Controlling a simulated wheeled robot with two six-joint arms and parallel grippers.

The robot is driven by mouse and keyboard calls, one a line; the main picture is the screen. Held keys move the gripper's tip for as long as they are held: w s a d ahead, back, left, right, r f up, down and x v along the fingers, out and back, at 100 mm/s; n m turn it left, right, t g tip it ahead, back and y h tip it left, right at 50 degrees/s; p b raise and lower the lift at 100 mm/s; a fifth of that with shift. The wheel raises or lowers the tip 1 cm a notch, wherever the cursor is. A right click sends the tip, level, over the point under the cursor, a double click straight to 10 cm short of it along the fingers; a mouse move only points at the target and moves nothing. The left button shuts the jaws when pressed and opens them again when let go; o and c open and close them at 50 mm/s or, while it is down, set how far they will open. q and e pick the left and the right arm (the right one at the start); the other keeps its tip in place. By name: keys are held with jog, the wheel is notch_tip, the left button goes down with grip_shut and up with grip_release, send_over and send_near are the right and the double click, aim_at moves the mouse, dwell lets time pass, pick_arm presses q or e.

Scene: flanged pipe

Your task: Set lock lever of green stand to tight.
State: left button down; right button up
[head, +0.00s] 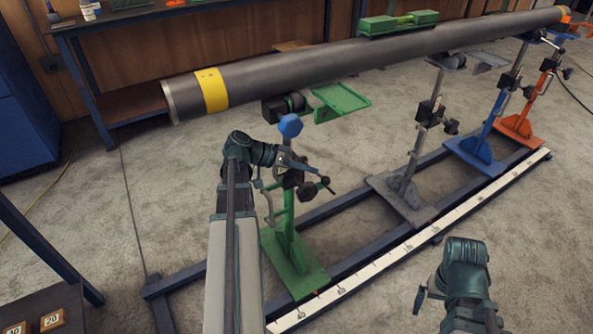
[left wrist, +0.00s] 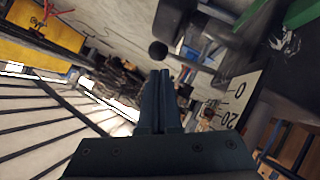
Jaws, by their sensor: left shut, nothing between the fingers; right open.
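The green stand (head: 290,246) stands at the near end of the rail, in front of the pipe's near end. Its upper part carries a black clamp and a dark lever with a round black knob (head: 325,181); I cannot tell the lever's setting. My left gripper (head: 309,170) is beside this clamp, partly merging with it in the head view. In the left wrist view its fingers (left wrist: 161,85) are shut and empty, with a round black knob (left wrist: 158,50) just beyond their tips. Contact cannot be told. My right gripper (head: 420,299) is far from the stand, at the lower right.
A long grey pipe (head: 300,66) with a yellow band lies above the stands. Grey (head: 402,190), blue (head: 475,150) and orange (head: 522,125) stands follow along the rail. A white scale strip (head: 400,252) runs along the front. Open floor lies at the lower right.

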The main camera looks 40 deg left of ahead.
aim_at(322, 177)
pick_arm(q)
jog(key=shift+b+x, duration=0.35)
jog(key=shift+x, duration=0.85)
jog(key=shift+s+d+f+b, duration=0.1)
jog(key=shift+d+f+b, duration=0.05)
jog(key=shift+f+b, duration=0.3)
jog(key=shift+s+d+f+b, duration=0.1)
jog(key=shift+d+f+b, duration=0.05)
jog(key=shift+f+b, duration=0.25)
jog(key=shift+w+r, duration=0.1)
jog(key=shift+r, duration=0.05)
jog(key=shift+r, duration=0.15)
